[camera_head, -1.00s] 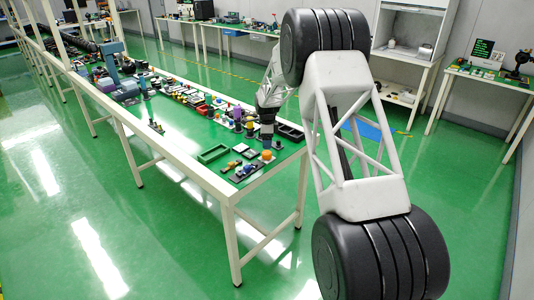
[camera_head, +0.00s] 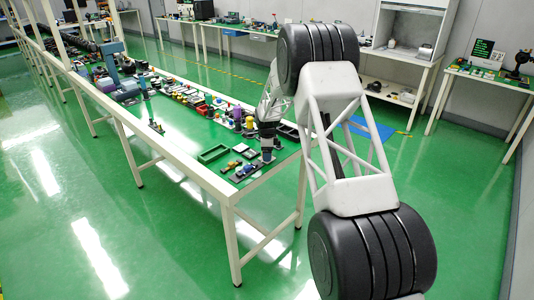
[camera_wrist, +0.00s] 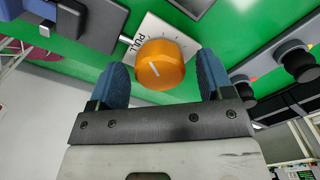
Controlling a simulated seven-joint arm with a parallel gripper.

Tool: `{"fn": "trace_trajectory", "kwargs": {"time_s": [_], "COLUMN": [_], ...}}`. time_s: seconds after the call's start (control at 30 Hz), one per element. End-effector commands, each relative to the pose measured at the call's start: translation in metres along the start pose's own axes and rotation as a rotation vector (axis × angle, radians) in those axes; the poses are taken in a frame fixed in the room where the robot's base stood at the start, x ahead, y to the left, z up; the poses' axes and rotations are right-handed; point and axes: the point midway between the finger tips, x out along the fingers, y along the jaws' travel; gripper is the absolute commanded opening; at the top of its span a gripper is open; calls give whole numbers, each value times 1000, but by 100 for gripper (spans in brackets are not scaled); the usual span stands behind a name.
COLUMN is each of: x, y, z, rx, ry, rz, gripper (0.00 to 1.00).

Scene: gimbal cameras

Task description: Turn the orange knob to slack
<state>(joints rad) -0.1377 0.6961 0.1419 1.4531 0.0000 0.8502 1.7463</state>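The orange knob (camera_wrist: 162,70) shows in the wrist view with a white pointer line on its face. It sits on a white plate (camera_wrist: 152,30) with the printed word PULL beside it; no other lettering is readable. My gripper (camera_wrist: 162,62) is open, with one blue finger on each side of the knob and a visible gap on both sides. I cannot tell how deep the fingertips reach along the knob. In the head view my gripper (camera_head: 267,155) is low over the near end of the table, and the knob is hidden there.
The long green-topped table (camera_head: 226,188) holds many small parts. In the wrist view dark knobs on a grey block (camera_wrist: 296,62) are at right and a grey block (camera_wrist: 65,15) at upper left.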

Motion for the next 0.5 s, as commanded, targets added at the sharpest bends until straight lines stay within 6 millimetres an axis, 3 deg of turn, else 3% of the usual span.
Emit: {"fn": "trace_trajectory", "kwargs": {"time_s": [0.03,0.3,0.5], "x": [0,0,0], "y": [0,0,0], "z": [0,0,0], "rx": [0,0,-6], "ry": [0,0,0], "rz": [0,0,0], "gripper": [68,26,24]}}
